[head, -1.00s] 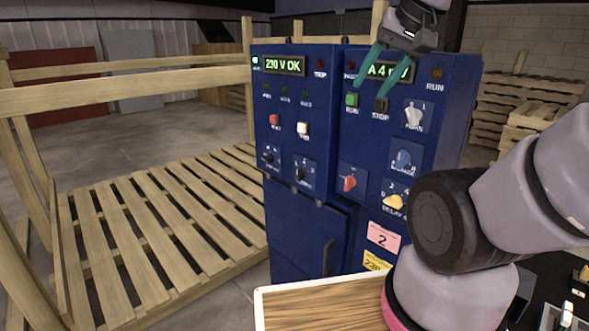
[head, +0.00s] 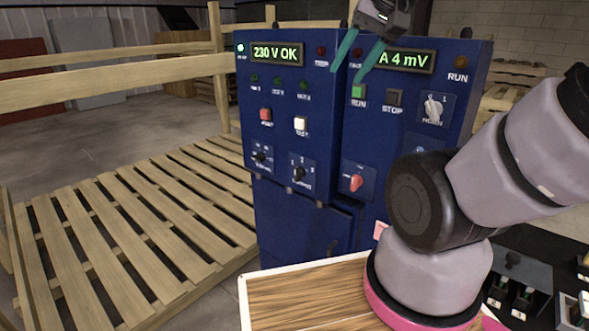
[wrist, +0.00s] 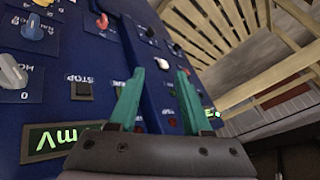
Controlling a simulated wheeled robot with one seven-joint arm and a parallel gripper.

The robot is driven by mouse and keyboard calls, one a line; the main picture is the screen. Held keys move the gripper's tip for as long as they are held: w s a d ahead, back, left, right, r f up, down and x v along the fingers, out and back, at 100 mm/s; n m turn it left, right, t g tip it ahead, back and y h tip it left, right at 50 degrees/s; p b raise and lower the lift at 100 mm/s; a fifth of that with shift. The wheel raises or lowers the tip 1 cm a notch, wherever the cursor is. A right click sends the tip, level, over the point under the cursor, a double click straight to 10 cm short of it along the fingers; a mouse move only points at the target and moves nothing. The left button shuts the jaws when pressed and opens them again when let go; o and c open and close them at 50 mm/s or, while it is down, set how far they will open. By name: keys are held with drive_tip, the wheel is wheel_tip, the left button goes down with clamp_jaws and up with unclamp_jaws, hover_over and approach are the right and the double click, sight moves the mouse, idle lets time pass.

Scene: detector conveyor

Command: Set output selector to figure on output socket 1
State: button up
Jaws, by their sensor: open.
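The left face of the blue cabinet (head: 345,130) carries two black rotary knobs side by side. The right one (head: 299,173) has small figures above it and looks like the output selector; its pointer setting is too small to tell. The left black knob (head: 260,157) sits beside it. In the wrist view two small dark knobs show near the top, one of them (wrist: 150,32) beyond the fingers. My gripper (head: 347,74) is open and empty, with green fingers high in front of the cabinet by the displays. It also shows in the wrist view (wrist: 160,73). A pink tag (head: 380,230) is mostly hidden behind my arm.
Displays read "230 V OK" (head: 276,54) and "A 4 mV" (head: 405,61). A red knob (head: 356,183), white button (head: 301,125), red button (head: 265,115) and green RUN button (head: 358,91) stick out nearby. A wooden pallet (head: 120,220) and rails lie left.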

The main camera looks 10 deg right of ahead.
drive_tip(key=w+f, duration=0.1)
drive_tip(key=w, duration=0.1)
drive_tip(key=m+g+h, duration=0.4)
drive_tip(key=m+h, duration=0.2)
approach(297, 168)
drive_tip(key=x, duration=1)
drive_tip(key=shift+f, duration=0.3)
clamp_jaws()
